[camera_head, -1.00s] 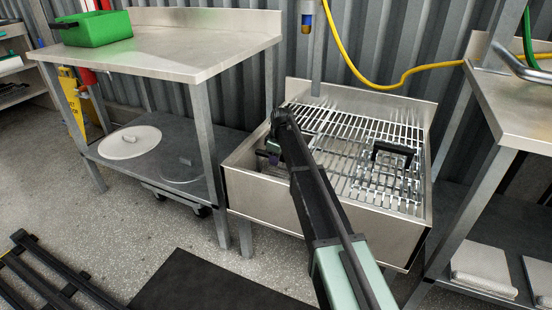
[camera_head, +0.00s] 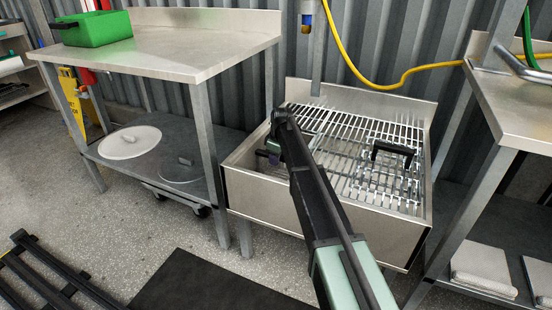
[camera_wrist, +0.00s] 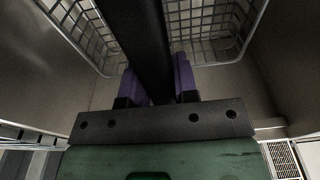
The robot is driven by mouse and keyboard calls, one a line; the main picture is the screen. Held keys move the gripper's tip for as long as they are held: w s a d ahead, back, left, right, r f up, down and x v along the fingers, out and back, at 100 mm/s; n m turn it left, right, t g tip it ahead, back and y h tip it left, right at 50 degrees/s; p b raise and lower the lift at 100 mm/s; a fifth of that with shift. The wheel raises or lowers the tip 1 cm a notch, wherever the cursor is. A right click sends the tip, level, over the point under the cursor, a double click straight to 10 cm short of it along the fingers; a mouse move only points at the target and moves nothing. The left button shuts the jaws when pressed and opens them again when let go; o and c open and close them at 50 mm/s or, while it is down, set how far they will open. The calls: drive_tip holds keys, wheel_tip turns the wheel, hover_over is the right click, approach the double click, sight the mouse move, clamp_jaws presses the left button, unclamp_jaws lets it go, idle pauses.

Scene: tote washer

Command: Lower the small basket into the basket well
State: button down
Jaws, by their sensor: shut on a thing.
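In the wrist view the purple fingers of my gripper (camera_wrist: 154,78) are shut on a black handle (camera_wrist: 145,30). Wire mesh of the small basket (camera_wrist: 82,25) shows on both sides of the handle, with bare steel walls around it. In the head view my arm reaches down into the left part of the steel basin (camera_head: 270,206), and a bit of purple finger (camera_head: 264,155) shows inside the left wall. My arm hides most of the held basket there. I cannot tell how deep it sits or whether it touches the bottom.
Another black handle (camera_head: 393,149) stands over wire mesh at the basin's right side. Metal bars (camera_head: 350,122) cross the back. A steel table (camera_head: 180,50) with a green bin (camera_head: 97,29) is left; another worktop (camera_head: 515,105) is right. A yellow hose (camera_head: 372,82) hangs behind.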

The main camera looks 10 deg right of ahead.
drive_tip(key=shift+f, duration=0.15)
drive_tip(key=shift+f+b, duration=0.2)
drive_tip(key=shift+b, duration=0.2)
drive_tip(key=shift+r, duration=0.2)
drive_tip(key=shift+r+p, duration=0.1)
drive_tip(key=shift+p, duration=0.25)
drive_tip(key=shift+c, duration=1.2)
unclamp_jaws()
